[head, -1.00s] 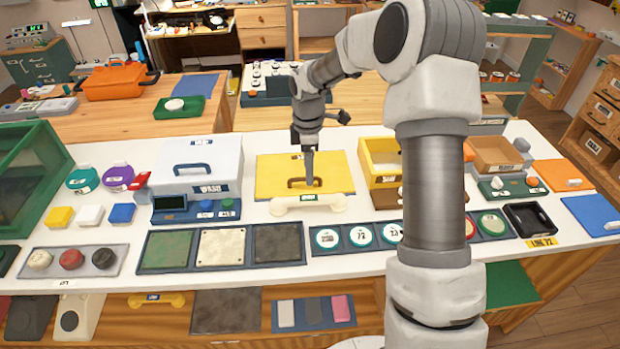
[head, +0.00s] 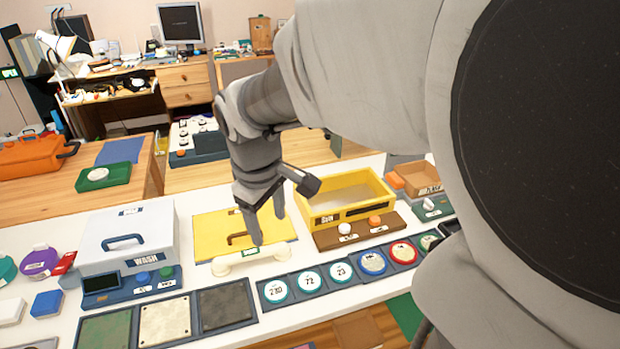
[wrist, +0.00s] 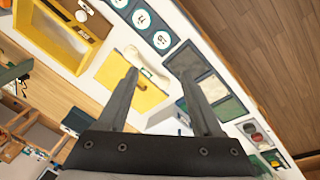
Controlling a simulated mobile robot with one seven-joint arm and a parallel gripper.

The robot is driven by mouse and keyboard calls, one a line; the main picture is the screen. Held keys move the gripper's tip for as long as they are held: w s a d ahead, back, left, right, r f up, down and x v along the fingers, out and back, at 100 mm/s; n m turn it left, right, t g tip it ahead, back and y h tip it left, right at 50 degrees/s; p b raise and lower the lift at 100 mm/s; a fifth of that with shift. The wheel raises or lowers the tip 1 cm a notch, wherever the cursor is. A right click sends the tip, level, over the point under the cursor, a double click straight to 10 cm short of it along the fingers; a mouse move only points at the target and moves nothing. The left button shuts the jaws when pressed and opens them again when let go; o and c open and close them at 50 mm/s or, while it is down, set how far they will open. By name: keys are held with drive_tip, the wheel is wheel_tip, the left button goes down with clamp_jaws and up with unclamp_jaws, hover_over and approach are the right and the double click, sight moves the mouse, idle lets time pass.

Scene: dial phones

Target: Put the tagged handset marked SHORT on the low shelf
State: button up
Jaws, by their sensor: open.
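The cream handset (head: 250,254) with a small green tag lies on the white counter, along the front edge of the yellow panel (head: 212,224). The tag's lettering is too small to read. My gripper (head: 268,230) is open and empty, above the yellow panel near the handset. In the wrist view the handset (wrist: 147,65) shows beyond my gripper (wrist: 159,73), nearer the left finger, and nothing is held. The low shelf under the counter is almost wholly out of view.
A white WASH box (head: 125,240) stands left of the handset. A yellow bin (head: 345,198) with a button base stands to the right. My arm hides the right side.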

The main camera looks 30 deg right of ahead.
drive_tip(key=s+r+m+t, duration=0.1)
drive_tip(key=s+r+m, duration=0.1)
drive_tip(key=s, duration=0.3)
drive_tip(key=s+r+m+t+y, duration=0.1)
drive_tip(key=s+r+m+t, duration=0.1)
drive_tip(key=s, duration=0.3)
drive_tip(key=shift+a+r+m, duration=0.3)
drive_tip(key=shift+r+m, duration=0.15)
drive_tip(key=shift+m, duration=0.45)
drive_tip(key=s, duration=0.2)
drive_tip(key=shift+s+r+t, duration=0.25)
drive_tip(key=shift+s+t, duration=0.05)
drive_tip(key=shift+c, duration=0.5)
drive_tip(key=shift+f, duration=0.1)
drive_tip(key=shift+c, duration=0.7)
drive_tip(key=n+g+b, duration=0.1)
drive_tip(key=n+g, duration=0.5)
drive_tip(key=n, duration=1)
hover_over(251, 252)
wheel_tip(251, 252, down, 16)
wheel_tip(251, 252, down, 12)
drive_tip(key=shift+d+r+b, duration=0.15)
drive_tip(key=shift+r+b, duration=0.05)
drive_tip(key=shift+b, duration=0.4)
drive_tip(key=f, duration=0.5)
drive_tip(key=shift+a+f, duration=0.1)
drive_tip(key=shift+a, duration=0.1)
clamp_jaws()
